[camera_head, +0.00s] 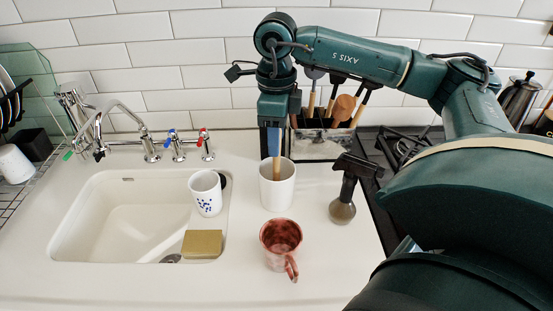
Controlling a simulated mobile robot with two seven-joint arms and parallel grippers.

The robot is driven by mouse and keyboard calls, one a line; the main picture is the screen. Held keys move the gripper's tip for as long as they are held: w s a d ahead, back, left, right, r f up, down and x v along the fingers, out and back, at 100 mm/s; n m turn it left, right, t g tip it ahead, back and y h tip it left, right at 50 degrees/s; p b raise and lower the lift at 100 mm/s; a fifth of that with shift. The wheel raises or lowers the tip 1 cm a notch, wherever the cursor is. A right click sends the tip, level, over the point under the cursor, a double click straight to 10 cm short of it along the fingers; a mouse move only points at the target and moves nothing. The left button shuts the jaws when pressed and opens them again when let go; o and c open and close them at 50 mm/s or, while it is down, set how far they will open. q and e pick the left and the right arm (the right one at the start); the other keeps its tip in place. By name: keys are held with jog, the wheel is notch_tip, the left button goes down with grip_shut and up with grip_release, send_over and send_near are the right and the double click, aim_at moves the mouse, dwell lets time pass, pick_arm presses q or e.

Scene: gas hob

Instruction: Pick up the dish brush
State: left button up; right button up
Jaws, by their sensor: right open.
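What looks like the dish brush stands upright in a white cup (277,194) on the counter, right of the sink. Its blue upper part (274,143) and light wooden handle (276,169) show above and inside the cup; its lower end is hidden. My right gripper (273,146) points straight down over the cup, open, with the blue part at its fingers. I cannot tell whether the fingers touch it. My left gripper is not in view.
A copper-coloured mug (281,243) stands in front of the cup, and a dark-topped bottle (343,208) to the right. A spotted white cup (206,193) and sponge (203,244) are by the sink (75,225). A utensil holder (322,146) stands behind; the hob (400,147) is right.

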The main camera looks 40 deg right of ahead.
jog(key=shift+f, duration=0.6)
grip_shut()
